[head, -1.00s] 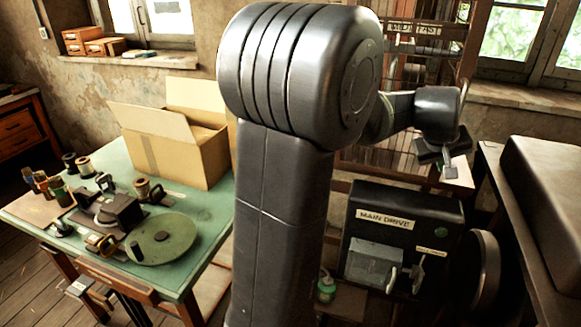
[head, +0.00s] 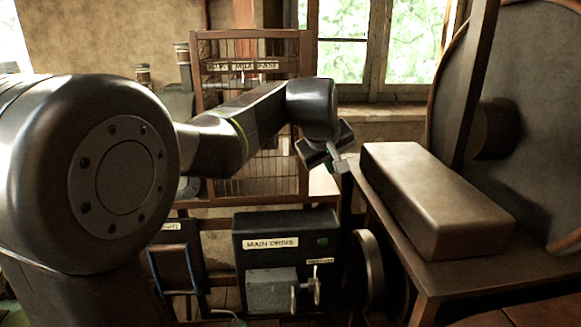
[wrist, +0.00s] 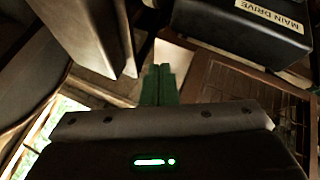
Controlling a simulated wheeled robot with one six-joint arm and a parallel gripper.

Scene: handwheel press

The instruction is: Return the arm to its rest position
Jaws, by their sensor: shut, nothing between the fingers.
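My gripper (head: 340,163) is at the end of my arm, in the middle of the head view. It hangs in the air above and behind the main drive box (head: 285,228), near the left end of the brown block on the bench. In the wrist view, the two green fingers of my gripper (wrist: 158,72) lie together with nothing between them. My arm reaches out to the right from its large dark shoulder joint at the left of the head view.
The main drive box, also in the wrist view (wrist: 245,28), has a lever on its front. A dark handwheel (head: 364,270) stands beside it. A long brown block (head: 435,205) lies on a bench at right. A wire cage (head: 250,165) stands behind my arm.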

